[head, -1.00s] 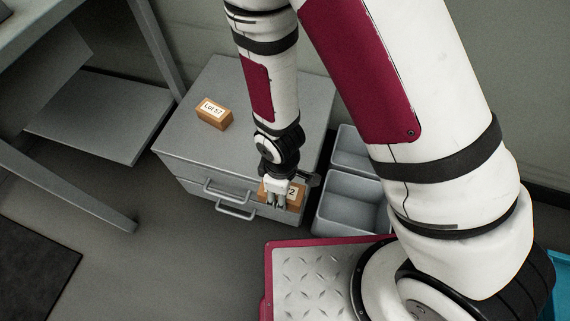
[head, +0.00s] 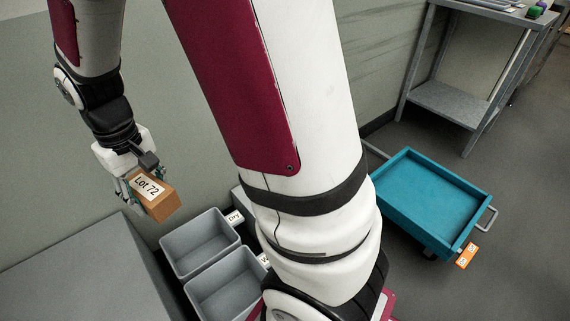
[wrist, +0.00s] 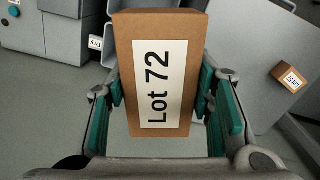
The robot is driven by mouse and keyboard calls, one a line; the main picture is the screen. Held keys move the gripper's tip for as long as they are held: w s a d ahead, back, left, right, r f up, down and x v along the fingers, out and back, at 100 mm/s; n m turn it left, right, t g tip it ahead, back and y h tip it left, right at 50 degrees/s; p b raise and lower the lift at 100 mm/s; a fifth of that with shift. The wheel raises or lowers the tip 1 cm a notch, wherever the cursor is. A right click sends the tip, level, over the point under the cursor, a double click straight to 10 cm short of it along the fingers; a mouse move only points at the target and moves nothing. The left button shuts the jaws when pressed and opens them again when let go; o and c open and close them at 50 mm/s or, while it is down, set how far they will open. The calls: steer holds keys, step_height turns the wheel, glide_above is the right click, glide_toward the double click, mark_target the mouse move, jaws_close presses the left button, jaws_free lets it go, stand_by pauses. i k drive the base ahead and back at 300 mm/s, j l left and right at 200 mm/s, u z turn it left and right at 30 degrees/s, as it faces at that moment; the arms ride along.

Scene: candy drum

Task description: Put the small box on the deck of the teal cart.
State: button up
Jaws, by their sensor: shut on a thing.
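A small brown box labelled "Lot 72" (head: 158,203) is held in my gripper (head: 134,188), at the left of the head view, raised above the floor near the grey bins. In the wrist view the box (wrist: 183,75) stands between the teal finger pads of my gripper (wrist: 165,112), its label facing the camera. The teal cart (head: 433,203) stands on the floor at the right of the head view, well apart from the gripper. The visible part of its deck is empty, with a raised rim around it.
Two grey bins (head: 203,243) stand below and right of the box. A grey cabinet (head: 80,270) is at the lower left. Another box, "Lot 57" (wrist: 289,77), shows in the wrist view. A metal table (head: 440,100) stands behind the cart. Floor right of the cart is clear.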

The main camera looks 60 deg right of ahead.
mark_target(440, 207)
steer(key=z, duration=2)
steer(key=i+z, duration=0.1)
steer(key=z, duration=0.75)
steer(key=j+z, duration=0.15)
steer(key=z, duration=0.3)
steer(key=i+j+z, duration=0.2)
steer(key=j, duration=0.15)
